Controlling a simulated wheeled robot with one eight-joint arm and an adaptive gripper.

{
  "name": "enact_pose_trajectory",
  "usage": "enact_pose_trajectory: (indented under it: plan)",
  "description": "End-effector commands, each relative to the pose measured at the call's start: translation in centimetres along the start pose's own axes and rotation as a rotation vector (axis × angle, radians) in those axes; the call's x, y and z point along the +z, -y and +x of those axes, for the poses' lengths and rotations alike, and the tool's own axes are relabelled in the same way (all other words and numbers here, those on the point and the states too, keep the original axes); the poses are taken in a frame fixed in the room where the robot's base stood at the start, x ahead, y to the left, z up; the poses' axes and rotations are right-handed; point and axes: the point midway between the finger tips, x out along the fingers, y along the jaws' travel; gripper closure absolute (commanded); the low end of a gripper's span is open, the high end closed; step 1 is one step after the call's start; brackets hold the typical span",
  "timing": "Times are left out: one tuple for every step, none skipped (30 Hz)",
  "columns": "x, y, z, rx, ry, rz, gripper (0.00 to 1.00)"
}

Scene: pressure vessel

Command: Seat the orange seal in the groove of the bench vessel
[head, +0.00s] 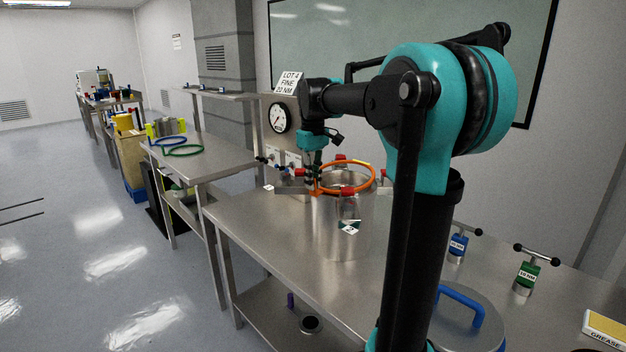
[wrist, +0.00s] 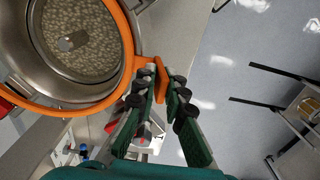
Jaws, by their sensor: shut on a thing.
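The orange seal (head: 348,191) is a ring at the top of the steel bench vessel (head: 330,232). My gripper (head: 313,186) is at the left side of the ring, above the vessel's rim. In the wrist view, my gripper (wrist: 156,84) is shut on the tab at the edge of the seal (wrist: 131,48). The ring encircles the open mouth of the vessel (wrist: 42,72) in that view, and pale grainy matter shows inside. The groove is not clearly visible. I cannot tell whether the ring touches the rim all round.
Red clamp blocks stand around the vessel's top. A lid with a blue handle (head: 462,304), a blue tool (head: 458,244), a green tool (head: 527,274) and a grease box (head: 606,328) are on the bench at right. Green and blue rings (head: 183,150) lie on another table at left.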

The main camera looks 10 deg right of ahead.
Motion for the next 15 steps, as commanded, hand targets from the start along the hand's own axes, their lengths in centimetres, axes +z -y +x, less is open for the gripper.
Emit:
enact_pose_trajectory:
  plan:
    - [0.17, -0.26, 0.53, 0.005, 0.003, 0.004, 1.0]
    - [0.17, -0.27, 0.59, 0.005, 0.003, 0.004, 1.0]
    - [0.18, -0.29, 0.66, 0.005, 0.003, 0.004, 1.0]
    - [0.18, -0.3, 0.7, 0.005, 0.003, 0.005, 1.0]
    - [0.19, -0.32, 0.74, 0.006, 0.003, 0.005, 1.0]
    - [0.19, -0.34, 0.77, 0.006, 0.003, 0.005, 1.0]
    - [0.19, -0.35, 0.78, 0.006, 0.003, 0.005, 1.0]
    - [0.19, -0.36, 0.79, 0.007, 0.003, 0.005, 1.0]
    - [0.19, -0.39, 0.79, 0.007, 0.003, 0.006, 1.0]
    - [0.19, -0.4, 0.79, 0.007, 0.003, 0.006, 1.0]
    - [0.19, -0.42, 0.79, 0.008, 0.003, 0.006, 1.0]
    - [0.19, -0.44, 0.79, 0.008, 0.003, 0.006, 1.0]
    - [0.19, -0.45, 0.79, 0.008, 0.003, 0.006, 1.0]
    - [0.18, -0.44, 0.8, 0.008, 0.002, 0.006, 0.85]
    - [0.16, -0.42, 0.78, 0.007, 0.002, 0.006, 0.8]
